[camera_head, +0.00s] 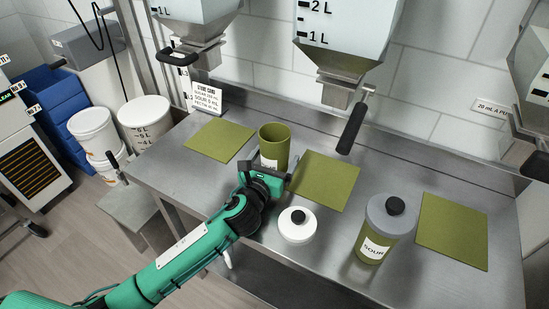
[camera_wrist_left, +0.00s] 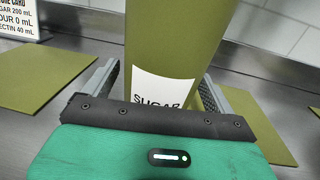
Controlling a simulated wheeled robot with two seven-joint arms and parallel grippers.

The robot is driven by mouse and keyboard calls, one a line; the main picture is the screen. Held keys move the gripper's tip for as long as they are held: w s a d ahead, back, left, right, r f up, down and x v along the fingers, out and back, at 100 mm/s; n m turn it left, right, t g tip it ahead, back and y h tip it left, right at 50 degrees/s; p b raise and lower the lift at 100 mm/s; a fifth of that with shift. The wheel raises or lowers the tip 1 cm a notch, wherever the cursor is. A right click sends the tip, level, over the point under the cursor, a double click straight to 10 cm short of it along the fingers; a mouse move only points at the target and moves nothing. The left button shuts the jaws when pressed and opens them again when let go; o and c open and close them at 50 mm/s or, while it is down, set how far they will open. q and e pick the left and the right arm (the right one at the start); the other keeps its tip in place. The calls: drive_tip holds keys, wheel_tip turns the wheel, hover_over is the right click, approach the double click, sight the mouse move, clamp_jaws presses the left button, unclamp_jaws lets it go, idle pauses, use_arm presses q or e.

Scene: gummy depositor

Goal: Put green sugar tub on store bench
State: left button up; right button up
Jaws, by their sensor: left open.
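The green sugar tub (camera_head: 274,143) stands upright and lidless on the steel bench between two green mats. In the left wrist view the tub (camera_wrist_left: 172,40) with its white SUGAR label (camera_wrist_left: 162,88) is between the two fingers. My left gripper (camera_head: 265,170) is open around the lower part of the tub, and small gaps seem to show beside it. The gripper also shows in the left wrist view (camera_wrist_left: 160,90). A white lid with a black knob (camera_head: 297,224) lies on the bench to the right of the gripper. My right gripper is not in view.
A lidded green SOUR tub (camera_head: 374,240) stands at the right front. Green mats lie at left (camera_head: 219,139), middle (camera_head: 335,182) and right (camera_head: 452,231). Hoppers with black handles (camera_head: 352,128) hang above the bench. A sign card (camera_head: 207,97) stands at the back left. White buckets (camera_head: 147,122) are beyond the bench's left end.

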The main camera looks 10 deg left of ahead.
use_arm(q)
drive_tip(key=shift+r, duration=0.1)
drive_tip(key=shift+s, duration=0.1)
drive_tip(key=b+v, duration=0.1)
drive_tip(key=v, duration=0.9)
drive_tip(key=shift+s, duration=0.3)
drive_tip(key=shift+s+a+r, duration=0.1)
drive_tip(key=shift+s+a, duration=0.1)
drive_tip(key=shift+s, duration=0.4)
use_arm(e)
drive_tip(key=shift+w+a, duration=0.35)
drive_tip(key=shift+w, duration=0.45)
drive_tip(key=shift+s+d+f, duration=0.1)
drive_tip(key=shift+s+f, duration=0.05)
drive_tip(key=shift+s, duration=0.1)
